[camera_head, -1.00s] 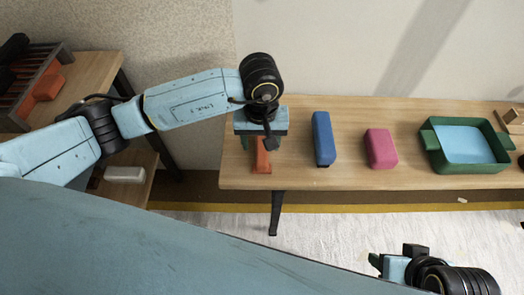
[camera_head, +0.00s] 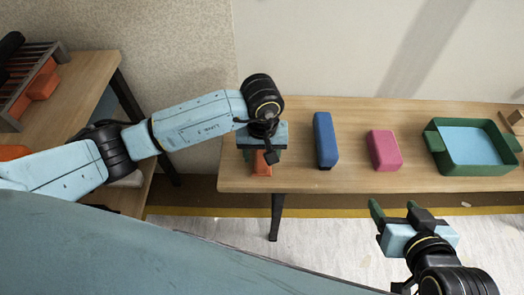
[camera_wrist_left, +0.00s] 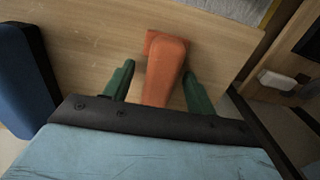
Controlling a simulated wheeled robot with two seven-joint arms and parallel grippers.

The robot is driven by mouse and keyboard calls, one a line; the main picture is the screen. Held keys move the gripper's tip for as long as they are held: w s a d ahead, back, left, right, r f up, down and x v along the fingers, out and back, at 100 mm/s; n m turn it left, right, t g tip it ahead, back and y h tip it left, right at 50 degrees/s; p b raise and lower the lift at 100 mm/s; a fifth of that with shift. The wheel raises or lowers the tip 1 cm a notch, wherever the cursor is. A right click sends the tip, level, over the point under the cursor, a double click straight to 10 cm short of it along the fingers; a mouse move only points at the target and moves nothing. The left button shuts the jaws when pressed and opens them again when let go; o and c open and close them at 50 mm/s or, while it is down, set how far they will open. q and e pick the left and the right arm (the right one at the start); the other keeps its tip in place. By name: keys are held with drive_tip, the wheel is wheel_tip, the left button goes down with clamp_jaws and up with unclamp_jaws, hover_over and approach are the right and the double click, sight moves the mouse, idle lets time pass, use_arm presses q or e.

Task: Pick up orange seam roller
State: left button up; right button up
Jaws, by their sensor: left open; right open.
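The orange seam roller (camera_head: 262,168) lies at the left end of the wooden bench, mostly hidden under my left gripper in the head view. In the left wrist view the orange roller (camera_wrist_left: 164,68) lies between the two green fingers of my left gripper (camera_wrist_left: 158,85), which is open around it. A gap shows on each side, so the fingers do not seem to touch it. In the head view my left gripper (camera_head: 262,152) points down over it. My right gripper (camera_head: 393,208) is open and empty, in front of the bench.
On the bench (camera_head: 225,182), a blue block (camera_head: 325,140), a pink block (camera_head: 385,150) and a green tray with light blue content (camera_head: 434,140) stand to the right. A wooden shelf (camera_head: 95,90) with a dark rack (camera_head: 25,95) is at the left.

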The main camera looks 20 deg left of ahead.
sight(262, 153)
use_arm(q)
drive_tip(key=shift+f+b, duration=0.25)
drive_tip(key=shift+b, duration=0.05)
use_arm(e)
drive_tip(key=shift+f, duration=0.35)
use_arm(q)
drive_tip(key=c, duration=1.1)
drive_tip(key=shift+o, duration=0.2)
drive_tip(key=shift+r, duration=0.15)
use_arm(e)
drive_tip(key=shift+r, duration=0.15)
use_arm(q)
drive_tip(key=shift+r+p, duration=0.2)
drive_tip(key=shift+p, duration=0.2)
wheel_tip(262, 153, up, 7)
drive_tip(key=shift+r+p, duration=0.1)
drive_tip(key=shift+p, duration=1.15)
drive_tip(key=shift+r+p, duration=0.3)
drive_tip(key=shift+r, duration=1.05)
use_arm(e)
drive_tip(key=s+d+f+g+h, duration=0.2)
drive_tip(key=s+d+f+g, duration=0.2)
drive_tip(key=s, duration=0.5)
drive_tip(key=shift+d+f+g, duration=0.25)
drive_tip(key=shift+f+g, duration=1.15)
drive_tip(key=shift+g, duration=0.2)
drive_tip(key=shift+s, duration=0.1)
